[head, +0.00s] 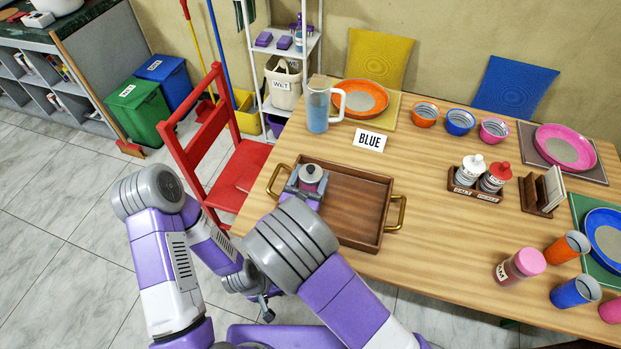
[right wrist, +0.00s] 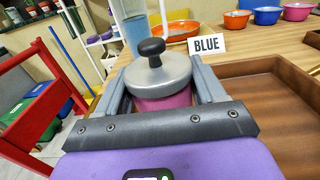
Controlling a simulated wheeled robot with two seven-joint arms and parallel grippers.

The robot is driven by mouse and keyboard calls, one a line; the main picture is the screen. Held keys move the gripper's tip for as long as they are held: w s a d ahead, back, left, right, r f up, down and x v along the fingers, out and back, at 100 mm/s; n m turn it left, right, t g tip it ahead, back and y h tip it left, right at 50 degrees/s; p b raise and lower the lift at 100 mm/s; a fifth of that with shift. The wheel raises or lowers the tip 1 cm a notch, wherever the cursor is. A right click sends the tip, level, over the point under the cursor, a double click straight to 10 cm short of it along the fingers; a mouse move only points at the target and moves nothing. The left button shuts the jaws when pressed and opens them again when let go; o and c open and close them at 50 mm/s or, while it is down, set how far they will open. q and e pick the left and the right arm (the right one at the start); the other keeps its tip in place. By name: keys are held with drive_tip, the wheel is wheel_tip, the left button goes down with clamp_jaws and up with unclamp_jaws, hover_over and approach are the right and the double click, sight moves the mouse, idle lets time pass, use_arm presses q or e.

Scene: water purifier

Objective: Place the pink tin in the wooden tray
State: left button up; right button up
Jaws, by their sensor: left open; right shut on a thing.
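The pink tin (right wrist: 165,100) has a silver lid with a black knob. In the head view the tin (head: 311,174) is at the left end of the wooden tray (head: 352,184), near its left handle. My right gripper (head: 307,186) is shut on the tin, with one finger on each side; the tin is upright. I cannot tell whether it touches the tray floor. The tray's bare floor also shows at the right of the right wrist view (right wrist: 275,100). My left gripper (head: 266,309) is open and empty, low beside the table's front left edge.
A blue pitcher (head: 318,108) and a BLUE sign (head: 369,140) stand behind the tray. A condiment rack (head: 476,194) and a pink-lidded jar (head: 520,266) are to its right. A red chair (head: 245,165) is on the left. The tray's middle and right are empty.

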drive_tip(key=o, duration=1.5)
drive_tip(key=shift+r, duration=0.15)
drive_tip(key=p+v, duration=0.2)
drive_tip(key=v, duration=1)
drive_tip(key=shift+s, duration=0.1)
